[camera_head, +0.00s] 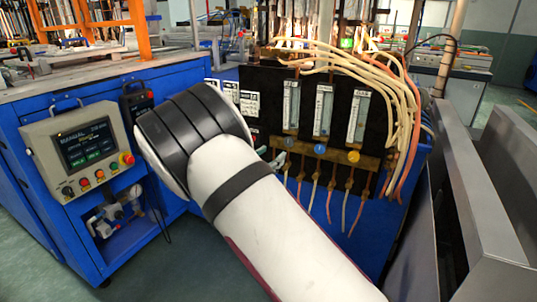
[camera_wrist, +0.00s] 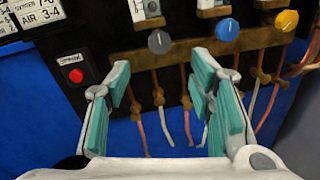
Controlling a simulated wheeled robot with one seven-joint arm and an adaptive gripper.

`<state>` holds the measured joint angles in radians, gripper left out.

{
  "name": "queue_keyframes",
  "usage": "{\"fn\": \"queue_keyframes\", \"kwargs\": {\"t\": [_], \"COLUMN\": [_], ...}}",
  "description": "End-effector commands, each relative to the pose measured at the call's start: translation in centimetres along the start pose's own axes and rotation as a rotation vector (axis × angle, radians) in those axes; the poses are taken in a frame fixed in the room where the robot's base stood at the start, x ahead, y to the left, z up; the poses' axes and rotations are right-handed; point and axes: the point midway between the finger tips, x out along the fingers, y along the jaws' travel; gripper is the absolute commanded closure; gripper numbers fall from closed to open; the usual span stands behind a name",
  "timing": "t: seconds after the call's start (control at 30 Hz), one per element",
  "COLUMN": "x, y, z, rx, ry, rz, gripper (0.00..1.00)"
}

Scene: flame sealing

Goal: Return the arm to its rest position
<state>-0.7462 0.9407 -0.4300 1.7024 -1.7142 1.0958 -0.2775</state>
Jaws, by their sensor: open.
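My gripper (camera_wrist: 160,105) shows in the wrist view with its two teal-padded fingers apart and nothing between them. It faces the lower part of the gas panel, in front of the brass manifold (camera_wrist: 125,62) and the hanging hoses. A grey knob (camera_wrist: 160,41), a blue knob (camera_wrist: 227,29) and a yellow knob (camera_wrist: 286,20) are above the fingertips. A red button (camera_wrist: 76,75) is to the left of the left finger.
The black flowmeter panel (camera_head: 270,85) has several hoses (camera_head: 400,100) looping along its right side. A control box (camera_head: 75,150) with a screen is on the blue machine at left. Grey metal panels (camera_head: 495,210) stand close on the right. Open floor (camera_head: 200,265) shows at lower left.

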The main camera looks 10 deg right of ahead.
Motion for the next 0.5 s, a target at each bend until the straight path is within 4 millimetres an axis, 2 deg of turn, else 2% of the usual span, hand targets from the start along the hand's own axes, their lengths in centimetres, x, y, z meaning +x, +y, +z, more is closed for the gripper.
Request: {"fn": "queue_keyframes", "kwargs": {"t": [0.07, 0.17, 0.33, 0.5], "x": [0.2, 0.8, 1.3, -0.2], "y": [-0.5, -2.6, -9.5, -17.0], "z": [0.6, 2.4, 7.3, 11.3], "rx": [0.017, 0.079, 0.279, 0.495], "ry": [0.003, 0.017, 0.064, 0.117], "rz": [-0.018, -0.087, -0.31, -0.549], "gripper": [0.51, 0.51, 0.51, 0.51]}}
